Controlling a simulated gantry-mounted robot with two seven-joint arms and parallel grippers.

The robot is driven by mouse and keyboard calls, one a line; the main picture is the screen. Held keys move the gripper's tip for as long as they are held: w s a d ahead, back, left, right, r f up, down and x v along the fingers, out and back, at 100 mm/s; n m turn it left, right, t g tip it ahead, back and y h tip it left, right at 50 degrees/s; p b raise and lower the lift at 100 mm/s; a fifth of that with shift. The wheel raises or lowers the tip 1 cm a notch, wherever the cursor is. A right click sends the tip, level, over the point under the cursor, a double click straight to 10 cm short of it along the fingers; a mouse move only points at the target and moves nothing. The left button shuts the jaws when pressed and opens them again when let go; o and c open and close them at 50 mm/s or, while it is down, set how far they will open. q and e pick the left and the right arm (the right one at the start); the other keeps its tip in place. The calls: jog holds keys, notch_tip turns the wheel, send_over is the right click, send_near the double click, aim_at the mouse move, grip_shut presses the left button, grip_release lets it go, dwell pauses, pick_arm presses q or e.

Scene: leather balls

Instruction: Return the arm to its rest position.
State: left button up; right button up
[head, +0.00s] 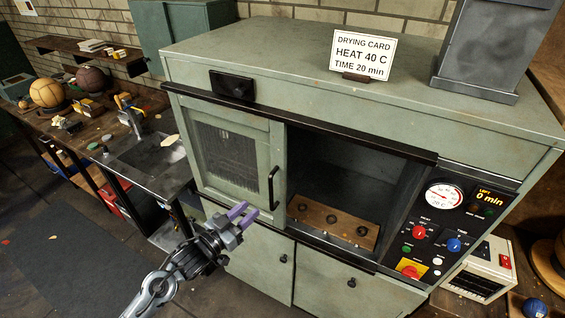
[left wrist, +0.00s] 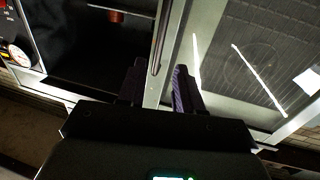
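My left gripper (head: 244,214) has purple finger pads and is in front of the green drying cabinet (head: 330,85), low by the mesh-windowed door (head: 231,155). Its fingers are apart with nothing held between them. In the left wrist view the gripper (left wrist: 158,85) points at the door's edge, with the dark door handle (left wrist: 161,35) just beyond the fingertips; the handle also shows in the head view (head: 273,188). It looks apart from the fingers. The right side of the cabinet is open, showing a wooden board (head: 333,222) with dark round holes. My right gripper is not in view.
The control panel (head: 440,225) has a dial and a display reading 0 min. A drying card (head: 362,55) stands on top. A bench with a sink (head: 150,152) and leather balls (head: 47,92) is at left. The floor (head: 75,262) at lower left is clear.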

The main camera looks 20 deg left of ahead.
pick_arm(q)
jog(key=s+d+f+n+g+y, duration=0.2)
jog(key=s+d+f+n+g, duration=0.15)
jog(key=s+d+f, duration=0.7)
jog(key=s+a+f+m+g+y, duration=0.1)
jog(key=s+g, duration=0.4)
jog(key=s, duration=0.4)
jog(key=s+a+f+m+g+y, duration=0.15)
jog(key=s+g, duration=0.35)
jog(key=s, duration=0.5)
notch_tip(320, 180, up, 16)
jog(key=d+p, duration=0.1)
jog(key=p, duration=1.5)
jog(key=shift+w, duration=0.15)
